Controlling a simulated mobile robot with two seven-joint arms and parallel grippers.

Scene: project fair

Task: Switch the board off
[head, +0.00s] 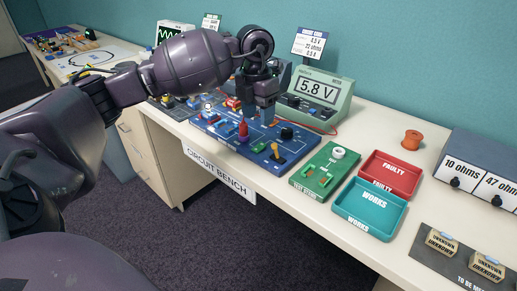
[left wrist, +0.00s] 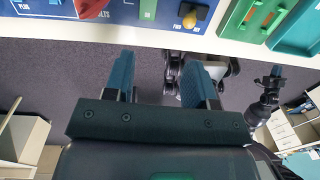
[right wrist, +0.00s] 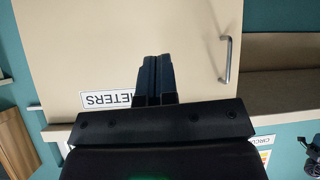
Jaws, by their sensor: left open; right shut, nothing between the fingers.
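The blue circuit board (head: 228,137) lies on the bench top. A switch with a yellow knob (head: 275,148) on a dark base is at its front right corner; the lever looks tilted. The knob also shows at the top of the left wrist view (left wrist: 202,12). My left gripper (head: 255,104) hangs over the board, up and left of the yellow knob, open and touching nothing that I can see. My right gripper (right wrist: 155,78) is shut and empty before a beige cabinet door (right wrist: 100,40).
A red pointed knob (head: 243,129) and a black knob (head: 287,133) stand on the board. Right of it are the green test stand (head: 298,180), a red tray (head: 415,177), a teal tray (head: 398,218) and an orange spool (head: 412,140). Bench top near the spool is free.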

